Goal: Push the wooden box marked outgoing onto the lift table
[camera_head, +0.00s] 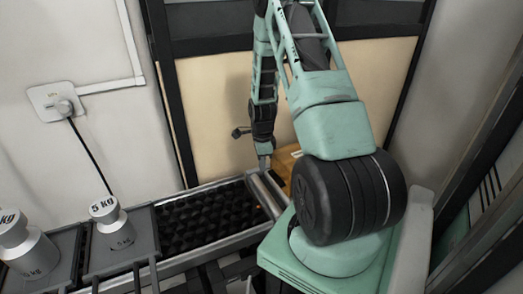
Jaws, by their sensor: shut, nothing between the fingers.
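A small part of a wooden box (285,158) shows in the head view, orange-brown, just right of my gripper and behind my arm. Most of it is hidden by my arm, and no marking on it can be read. My gripper (264,163) points down, shut and empty, at the box's left side near the end of a black-topped conveyor (200,218). I cannot tell whether it touches the box. I cannot make out which surface is the lift table.
Steel rollers (266,196) lie at the conveyor's right end. A 5 kg weight (112,224) stands on a grey plate at the left, with a larger weight (25,245) beside it. A socket with a cable (58,104) is on the wall. The conveyor's black top is clear.

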